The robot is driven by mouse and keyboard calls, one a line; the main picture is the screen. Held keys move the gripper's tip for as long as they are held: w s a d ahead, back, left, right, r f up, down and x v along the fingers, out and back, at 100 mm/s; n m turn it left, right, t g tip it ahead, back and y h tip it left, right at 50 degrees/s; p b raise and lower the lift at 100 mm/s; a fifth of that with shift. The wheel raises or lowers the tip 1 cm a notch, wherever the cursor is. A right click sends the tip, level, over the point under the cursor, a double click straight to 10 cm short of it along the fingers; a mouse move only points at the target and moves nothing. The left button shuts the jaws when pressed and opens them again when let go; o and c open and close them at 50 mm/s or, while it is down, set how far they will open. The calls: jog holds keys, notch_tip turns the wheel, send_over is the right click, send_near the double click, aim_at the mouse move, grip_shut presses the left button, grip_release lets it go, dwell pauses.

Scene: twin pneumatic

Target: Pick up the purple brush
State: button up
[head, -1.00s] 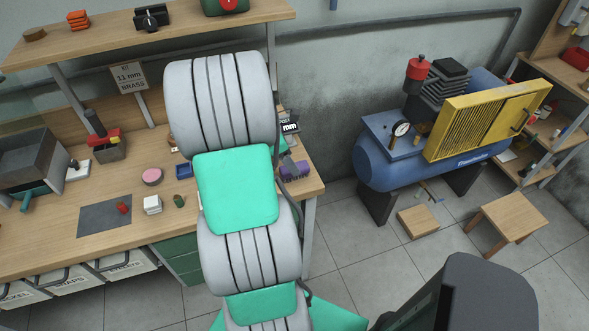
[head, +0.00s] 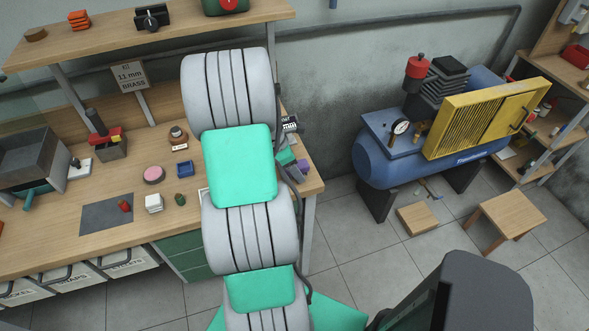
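A purple object (head: 303,166), which may be the brush, shows at the right end of the wooden workbench (head: 225,174). It is small and partly covered by my arm, so I cannot make out its full shape. My arm rises through the middle of the head view and hides the part of the bench behind it. A small teal and grey part of my arm shows just left of the purple object. My gripper's fingers are not visible, and I cannot tell whether they touch anything.

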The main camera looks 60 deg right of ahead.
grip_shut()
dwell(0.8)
